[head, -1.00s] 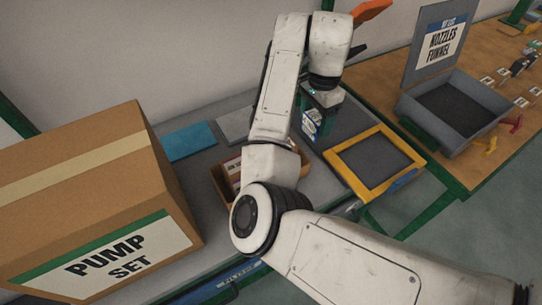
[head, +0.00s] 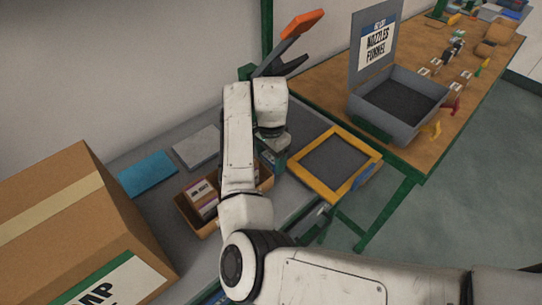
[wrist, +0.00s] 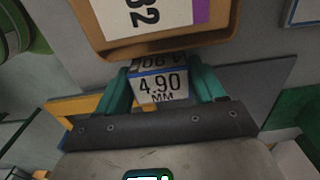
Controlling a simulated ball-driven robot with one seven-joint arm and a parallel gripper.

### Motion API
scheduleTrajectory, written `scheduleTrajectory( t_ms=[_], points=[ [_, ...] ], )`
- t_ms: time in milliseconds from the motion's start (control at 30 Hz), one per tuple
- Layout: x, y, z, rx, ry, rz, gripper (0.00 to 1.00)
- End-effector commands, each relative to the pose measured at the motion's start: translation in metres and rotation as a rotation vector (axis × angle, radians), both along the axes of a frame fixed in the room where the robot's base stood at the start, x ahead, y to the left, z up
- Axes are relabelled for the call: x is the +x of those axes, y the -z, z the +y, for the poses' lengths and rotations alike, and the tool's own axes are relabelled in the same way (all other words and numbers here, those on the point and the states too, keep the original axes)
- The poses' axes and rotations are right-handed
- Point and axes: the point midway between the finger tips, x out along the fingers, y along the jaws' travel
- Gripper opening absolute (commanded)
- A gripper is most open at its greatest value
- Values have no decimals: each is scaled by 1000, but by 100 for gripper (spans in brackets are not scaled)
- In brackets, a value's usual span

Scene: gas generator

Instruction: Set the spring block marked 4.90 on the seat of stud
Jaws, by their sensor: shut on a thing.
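The spring block marked 4.90 MM (wrist: 161,88) is in the wrist view, its white label facing the camera. My gripper (wrist: 167,80) is shut on it, with one teal finger on each side. In the head view my gripper (head: 272,150) hangs over the grey bench between the brown bin and the yellow-framed tray; the block cannot be made out there. A brown edge with a label reading 32 (wrist: 165,42) lies just beyond the block in the wrist view. I cannot pick out the stud or its seat in either view.
On the grey bench are a brown bin (head: 203,222) with labelled items, a blue pad (head: 148,174), a grey pad (head: 197,147) and a yellow-framed tray (head: 357,174). A large carton (head: 75,205) stands left. The wooden bench holds a grey nozzle bin (head: 400,125) and several small parts.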

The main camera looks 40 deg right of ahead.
Motion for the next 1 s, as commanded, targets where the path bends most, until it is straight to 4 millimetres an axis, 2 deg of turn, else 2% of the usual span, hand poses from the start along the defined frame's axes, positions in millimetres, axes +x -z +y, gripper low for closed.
scheduleTrajectory(
  t_ms=[200,233,467,800,1000],
  points=[
    [0,3,0,-1,0,0,26],
    [0,2,0,0,0,0,71],
    [0,2,0,0,0,0,93],
    [0,-3,0,0,0,-1,94],
    [1,-33,0,-1,1,-3,94]
  ],
)
